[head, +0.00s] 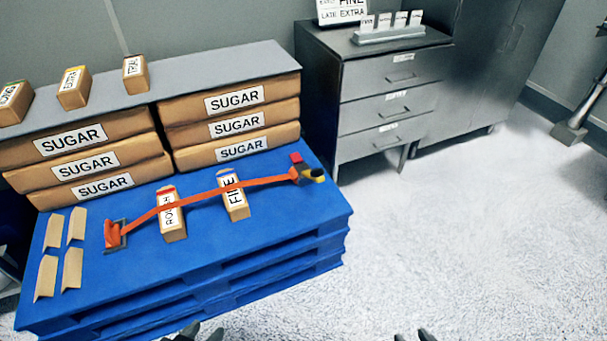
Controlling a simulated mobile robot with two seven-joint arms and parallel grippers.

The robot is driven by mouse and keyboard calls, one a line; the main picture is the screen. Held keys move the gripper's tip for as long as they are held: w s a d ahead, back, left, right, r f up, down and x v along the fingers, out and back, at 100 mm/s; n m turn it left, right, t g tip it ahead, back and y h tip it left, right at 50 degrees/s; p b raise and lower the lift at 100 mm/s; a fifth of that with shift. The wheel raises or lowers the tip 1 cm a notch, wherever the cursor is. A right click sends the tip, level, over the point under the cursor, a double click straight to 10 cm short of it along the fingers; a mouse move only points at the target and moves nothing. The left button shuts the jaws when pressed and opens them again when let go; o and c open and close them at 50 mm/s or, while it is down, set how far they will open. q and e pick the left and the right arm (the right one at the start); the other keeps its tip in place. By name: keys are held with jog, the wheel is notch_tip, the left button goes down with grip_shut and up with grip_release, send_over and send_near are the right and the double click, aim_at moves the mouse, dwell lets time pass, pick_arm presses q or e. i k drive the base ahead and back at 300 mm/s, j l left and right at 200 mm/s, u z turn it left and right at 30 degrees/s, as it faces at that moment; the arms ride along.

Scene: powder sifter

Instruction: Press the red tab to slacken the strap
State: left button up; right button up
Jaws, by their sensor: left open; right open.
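An orange strap (203,196) runs across the blue pallet (270,239), over two small boxes marked ROUGH (173,227) and FINE (236,208). Its right end meets a dark and yellow buckle (311,176) with a red tab (296,158) standing up at its top. Its left end is at a grey fitting (117,234). My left gripper (199,334) is at the bottom edge, in front of the pallet, and is open. My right gripper (413,336) is at the bottom edge, further right, over the floor, and is open. Both are mostly cut off by the frame and are far from the red tab.
Sugar sacks (235,127) are stacked behind the strap under a grey board (205,77) with several small boxes. Folded tan pieces (72,268) lie at the pallet's left. A grey drawer cabinet (388,100) stands behind right. The floor (460,230) at right is clear.

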aim_at(296, 158)
jog(key=i+l, duration=0.25)
jog(key=i, duration=0.15)
jog(key=i+l+z, duration=0.1)
jog(key=i+l, duration=0.15)
jog(key=i, duration=0.2)
jog(key=i+l, duration=0.25)
jog(key=i, duration=0.2)
jog(key=i+l+z, duration=0.1)
jog(key=i+l, duration=0.15)
jog(key=i, duration=0.15)
